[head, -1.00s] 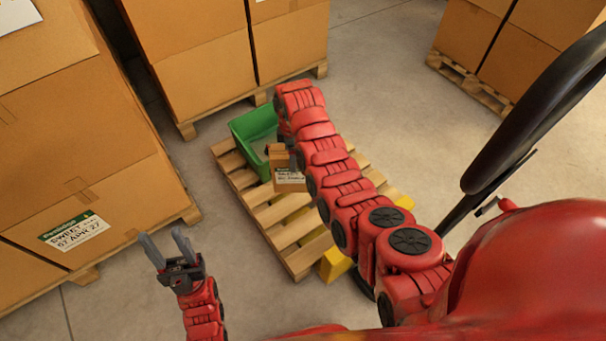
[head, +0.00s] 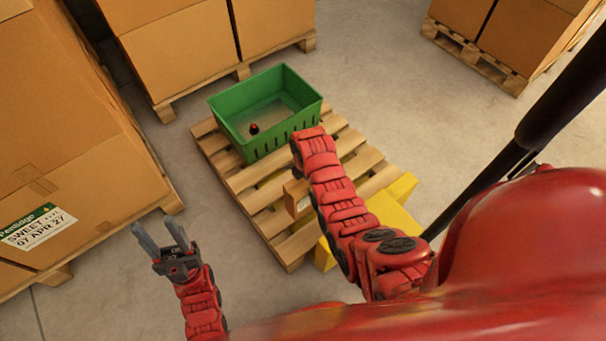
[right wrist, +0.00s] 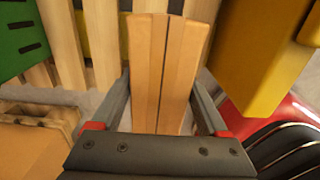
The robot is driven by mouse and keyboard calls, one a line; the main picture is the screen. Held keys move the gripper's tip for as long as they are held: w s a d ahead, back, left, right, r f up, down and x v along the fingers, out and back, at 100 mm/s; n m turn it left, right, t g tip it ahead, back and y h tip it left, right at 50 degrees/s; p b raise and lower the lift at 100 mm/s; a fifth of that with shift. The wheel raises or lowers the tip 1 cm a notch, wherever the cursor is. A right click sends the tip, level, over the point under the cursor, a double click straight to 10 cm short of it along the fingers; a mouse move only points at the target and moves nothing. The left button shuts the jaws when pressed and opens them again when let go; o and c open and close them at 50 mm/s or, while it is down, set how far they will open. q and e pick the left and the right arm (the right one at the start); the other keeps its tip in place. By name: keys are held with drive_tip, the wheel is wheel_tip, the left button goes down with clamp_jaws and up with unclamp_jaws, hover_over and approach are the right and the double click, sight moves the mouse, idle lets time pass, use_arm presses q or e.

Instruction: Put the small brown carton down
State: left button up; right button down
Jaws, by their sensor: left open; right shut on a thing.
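The small brown carton (head: 298,198) shows in part beside my right arm in the head view, over the slats of the wooden pallet (head: 250,178). In the right wrist view the carton (right wrist: 165,65) fills the space between the fingers of my right gripper (right wrist: 162,100), which is shut on it. Pallet slats show beyond it; I cannot tell whether it touches them. In the head view my right arm hides that gripper and part of the carton. My left gripper (head: 158,232) is open and empty, left of the pallet over the floor.
A green crate (head: 285,140) stands on the pallet's far part, with a small dark red object (head: 254,129) inside. A yellow object (head: 392,203) is at the pallet's near right. Large cartons on pallets stand left (head: 70,160) and behind (head: 180,50). Bare slats lie in front of the crate.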

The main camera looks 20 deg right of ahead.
drive_tip(key=shift+f+b, duration=0.6)
drive_tip(key=shift+f, duration=2.25)
unclamp_jaws()
